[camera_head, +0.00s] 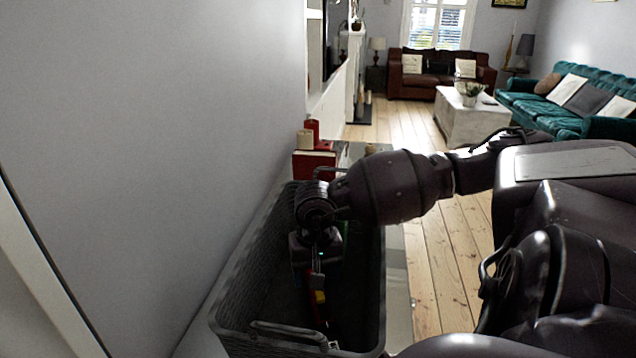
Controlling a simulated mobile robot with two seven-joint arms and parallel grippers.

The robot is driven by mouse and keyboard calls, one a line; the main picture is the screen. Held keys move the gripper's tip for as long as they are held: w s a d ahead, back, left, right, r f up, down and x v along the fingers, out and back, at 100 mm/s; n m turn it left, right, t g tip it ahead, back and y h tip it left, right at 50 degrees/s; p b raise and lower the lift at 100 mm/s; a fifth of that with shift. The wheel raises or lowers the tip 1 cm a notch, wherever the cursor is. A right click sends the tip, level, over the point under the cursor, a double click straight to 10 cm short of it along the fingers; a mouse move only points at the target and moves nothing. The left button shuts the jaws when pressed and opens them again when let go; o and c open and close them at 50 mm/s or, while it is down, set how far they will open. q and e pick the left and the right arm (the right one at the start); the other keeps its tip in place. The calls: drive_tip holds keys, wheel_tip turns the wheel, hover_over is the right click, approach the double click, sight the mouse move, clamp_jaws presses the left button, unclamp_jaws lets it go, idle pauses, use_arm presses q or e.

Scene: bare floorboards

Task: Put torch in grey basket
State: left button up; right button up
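The grey basket (232,292) is a long dark grey woven bin in the lower middle, set along the wall. My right gripper (318,285) points down inside the basket, with its arm reaching in from the right over the basket's far end. A thin red and yellow object (320,297) shows at the gripper's fingertips, low in the basket. It may be the torch, but it is too small and dark to be sure. I cannot tell whether the fingers are closed on it. The basket floor is in deep shadow. My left gripper is not in view.
Red candles (313,132) and a red box (313,165) stand just beyond the basket. A plain wall (150,150) runs close along the left. Bare floorboards (440,260) lie to the right. A coffee table (472,120) and sofas (435,88) are far back.

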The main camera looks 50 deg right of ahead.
wheel_tip(320, 180, up, 6)
drive_tip(key=shift+f+p, duration=0.15)
drive_tip(key=shift+p, duration=0.2)
drive_tip(key=shift+r, duration=0.5)
